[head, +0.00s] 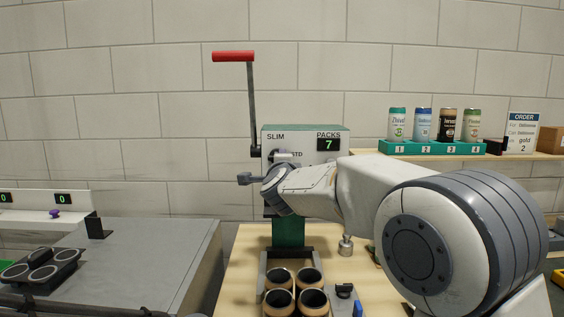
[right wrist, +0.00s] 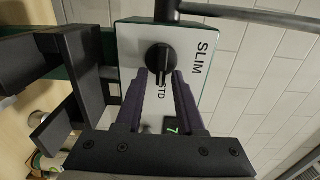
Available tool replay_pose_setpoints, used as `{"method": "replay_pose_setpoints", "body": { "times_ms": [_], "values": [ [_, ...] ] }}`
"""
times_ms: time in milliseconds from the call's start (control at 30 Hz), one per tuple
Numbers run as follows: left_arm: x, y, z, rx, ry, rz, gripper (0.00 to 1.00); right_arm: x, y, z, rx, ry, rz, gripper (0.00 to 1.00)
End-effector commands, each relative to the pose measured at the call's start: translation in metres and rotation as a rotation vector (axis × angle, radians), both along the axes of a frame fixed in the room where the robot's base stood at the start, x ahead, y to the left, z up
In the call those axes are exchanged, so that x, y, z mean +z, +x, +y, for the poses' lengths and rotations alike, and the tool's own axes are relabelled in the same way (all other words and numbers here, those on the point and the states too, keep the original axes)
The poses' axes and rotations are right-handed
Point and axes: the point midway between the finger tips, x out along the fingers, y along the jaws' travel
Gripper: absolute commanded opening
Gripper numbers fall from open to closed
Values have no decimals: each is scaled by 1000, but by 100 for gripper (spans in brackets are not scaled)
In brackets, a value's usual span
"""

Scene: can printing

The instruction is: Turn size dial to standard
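The machine's front panel (head: 306,144) carries the labels SLIM and STD and a PACKS display reading 7. The black size dial (right wrist: 159,57) is on this panel in the right wrist view. Its raised bar runs along the fingers' direction, with one end toward the STD label (right wrist: 164,107). My right gripper (right wrist: 160,76) faces the dial with its two purple fingers apart, one on each side of the bar. A gap shows between the fingers; I cannot tell whether they touch the dial. In the head view my right arm hides the dial. My left gripper is not in view.
A red-handled crank (head: 233,57) rises at the machine's left. Several brown cups (head: 279,302) stand below in front. A green rack (head: 430,149) of cans and an order card (head: 520,133) are on the right shelf. A grey table (head: 150,265) lies at left.

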Motion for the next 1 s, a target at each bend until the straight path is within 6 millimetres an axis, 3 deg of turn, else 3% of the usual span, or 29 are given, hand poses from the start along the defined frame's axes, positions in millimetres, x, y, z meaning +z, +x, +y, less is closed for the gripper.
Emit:
{"method": "replay_pose_setpoints", "body": {
  "times_ms": [400,800,1000],
  "values": [
    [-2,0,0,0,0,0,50,1,-7,1,1,-2,-3,45],
    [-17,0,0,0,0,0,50,0,-80,0,2,-2,-2,45],
    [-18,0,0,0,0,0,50,0,-101,0,1,-2,-1,45]
  ]
}}
